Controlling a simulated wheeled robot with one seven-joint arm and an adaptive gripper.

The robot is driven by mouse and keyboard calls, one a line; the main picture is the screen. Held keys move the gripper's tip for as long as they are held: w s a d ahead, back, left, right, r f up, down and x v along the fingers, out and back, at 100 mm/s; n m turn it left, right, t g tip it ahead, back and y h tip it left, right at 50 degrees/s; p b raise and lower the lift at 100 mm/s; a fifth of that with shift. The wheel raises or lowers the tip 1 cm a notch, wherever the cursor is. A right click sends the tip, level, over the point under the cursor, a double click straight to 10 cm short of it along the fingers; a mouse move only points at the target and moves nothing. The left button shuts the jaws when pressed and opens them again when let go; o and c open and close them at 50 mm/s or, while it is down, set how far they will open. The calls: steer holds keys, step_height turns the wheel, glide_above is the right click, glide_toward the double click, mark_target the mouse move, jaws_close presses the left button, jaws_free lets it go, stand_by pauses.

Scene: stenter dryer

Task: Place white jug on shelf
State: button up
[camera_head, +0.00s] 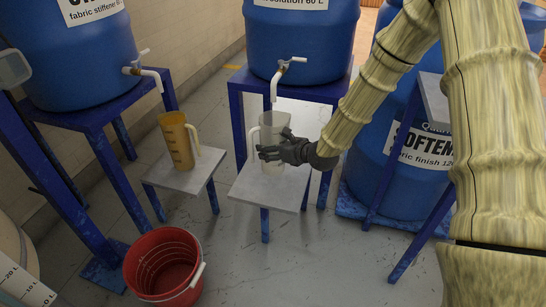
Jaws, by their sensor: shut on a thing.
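The white jug (273,128), pale and translucent with a handle on its left, is upright at the grey shelf (260,192) in front of the middle blue barrel. My gripper (270,152) comes from the right and is shut on the jug's body, hiding part of it. The jug's base shows over the shelf's back part; I cannot tell whether it touches the surface. The jug is below and near the tap (285,67) of the middle barrel.
A yellow jug (177,142) stands on another grey shelf (186,178) to the left. A red bucket (165,265) is on the floor below. Blue barrels (300,40) on blue stands line the back. The front of the middle shelf is clear.

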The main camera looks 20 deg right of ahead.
steer(key=shift+f+b, duration=1.05)
steer(key=shift+f, duration=0.75)
steer(key=shift+f, duration=0.1)
steer(key=o, duration=1.1)
steer(key=shift+o, duration=0.2)
